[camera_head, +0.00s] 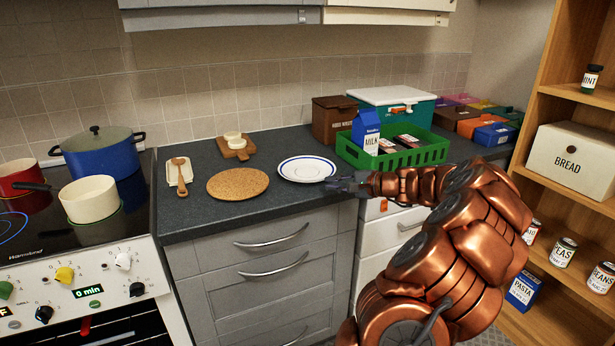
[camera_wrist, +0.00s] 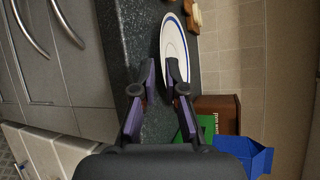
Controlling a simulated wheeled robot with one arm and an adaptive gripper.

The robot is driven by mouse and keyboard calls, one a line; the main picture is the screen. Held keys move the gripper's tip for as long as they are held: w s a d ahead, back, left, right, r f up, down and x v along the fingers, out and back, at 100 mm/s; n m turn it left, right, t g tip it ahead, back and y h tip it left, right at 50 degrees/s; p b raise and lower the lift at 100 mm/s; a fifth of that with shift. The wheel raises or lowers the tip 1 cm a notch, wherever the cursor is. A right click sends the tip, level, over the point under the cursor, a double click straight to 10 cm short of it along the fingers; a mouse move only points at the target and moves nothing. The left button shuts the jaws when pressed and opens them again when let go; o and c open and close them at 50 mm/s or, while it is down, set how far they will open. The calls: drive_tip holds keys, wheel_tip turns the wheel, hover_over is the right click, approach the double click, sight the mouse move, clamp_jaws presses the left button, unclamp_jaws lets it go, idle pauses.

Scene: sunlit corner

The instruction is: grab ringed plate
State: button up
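The ringed plate (camera_head: 307,169) is white with a blue ring near its rim and lies flat on the dark counter. My gripper (camera_head: 332,185) is at the plate's right front edge, low over the counter. In the wrist view the plate (camera_wrist: 174,45) is ahead of my gripper (camera_wrist: 162,68). The two fingers are apart with a narrow gap. One fingertip overlaps the plate's near rim in the picture and the other shows over bare counter. I cannot tell whether either finger touches the plate.
A round cork mat (camera_head: 238,183) lies left of the plate. A green crate (camera_head: 431,153) with a blue milk carton (camera_head: 366,130) stands to the right. A brown box (camera_head: 334,119) is behind. The counter's front edge (camera_head: 265,217) runs close below the gripper.

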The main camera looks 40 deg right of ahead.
sight(315, 181)
drive_tip(key=shift+d+f+p+x, duration=0.1)
drive_tip(key=shift+d+p+x, duration=0.15)
drive_tip(key=shift+x, duration=0.95)
drive_tip(key=shift+d+f+p+x, duration=0.15)
drive_tip(key=shift+d+x, duration=0.15)
drive_tip(key=shift+x, duration=0.9)
drive_tip(key=shift+d+r+p+x, duration=0.1)
drive_tip(key=shift+d+p+x, duration=0.15)
drive_tip(key=shift+x, duration=0.95)
drive_tip(key=shift+w+f, duration=0.1)
drive_tip(key=shift+w, duration=0.05)
clamp_jaws()
